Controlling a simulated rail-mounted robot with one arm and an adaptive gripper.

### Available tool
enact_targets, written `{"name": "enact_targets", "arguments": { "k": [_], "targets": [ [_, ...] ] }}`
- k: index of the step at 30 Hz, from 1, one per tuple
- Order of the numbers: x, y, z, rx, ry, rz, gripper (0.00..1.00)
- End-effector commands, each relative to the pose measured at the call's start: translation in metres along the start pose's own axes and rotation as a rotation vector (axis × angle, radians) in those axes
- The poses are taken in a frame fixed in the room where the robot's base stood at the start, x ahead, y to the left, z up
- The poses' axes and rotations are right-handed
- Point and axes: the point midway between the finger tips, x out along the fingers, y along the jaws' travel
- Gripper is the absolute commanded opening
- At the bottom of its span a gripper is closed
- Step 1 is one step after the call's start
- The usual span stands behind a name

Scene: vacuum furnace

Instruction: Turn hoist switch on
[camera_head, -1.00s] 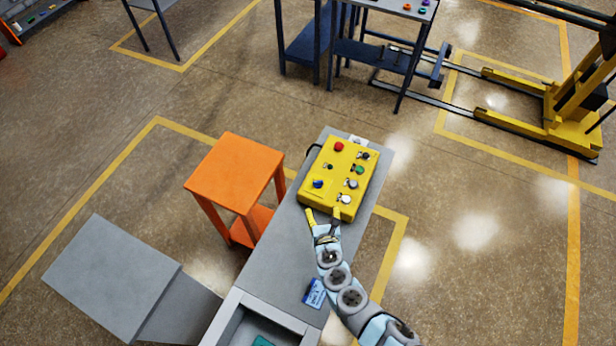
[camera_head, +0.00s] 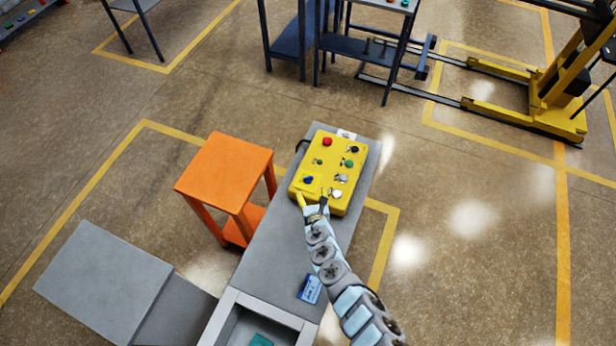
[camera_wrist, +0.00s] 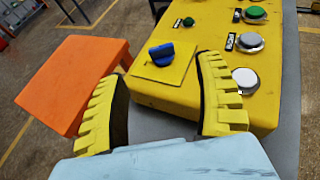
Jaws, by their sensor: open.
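A yellow control box (camera_head: 326,174) sits on a grey bench. It carries a blue knob (camera_head: 308,181), the only rotary-looking switch I can make out; no readable label marks it as the hoist switch. In the wrist view, the blue knob (camera_wrist: 161,53) stands on a square yellow plate, its raised handle slanting up to the right. My gripper (camera_head: 311,197) is at the box's near edge. In the wrist view, the gripper (camera_wrist: 158,75) is open and empty, its yellow ribbed fingers apart on either side of the knob's line. The knob lies just beyond the fingertips, apparently untouched.
A white button (camera_wrist: 245,78) is close to the right finger. A green button (camera_wrist: 255,14) and a red button (camera_head: 327,142) are farther along the box. An orange stool (camera_head: 225,168) stands left of the bench. A blue card (camera_head: 310,289) lies on the bench (camera_head: 275,262).

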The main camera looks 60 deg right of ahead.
Motion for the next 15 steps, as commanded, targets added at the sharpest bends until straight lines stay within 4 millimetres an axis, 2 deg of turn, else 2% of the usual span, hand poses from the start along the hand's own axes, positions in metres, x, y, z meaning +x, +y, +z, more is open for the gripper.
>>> {"name": "enact_targets", "arguments": {
  "k": [10, 15],
  "targets": [
    [0.017, 0.001, -0.002, -0.001, 0.009, 0.000, 0.70],
    [0.036, 0.001, -0.006, 0.001, 0.008, 0.002, 0.70]
  ]
}}
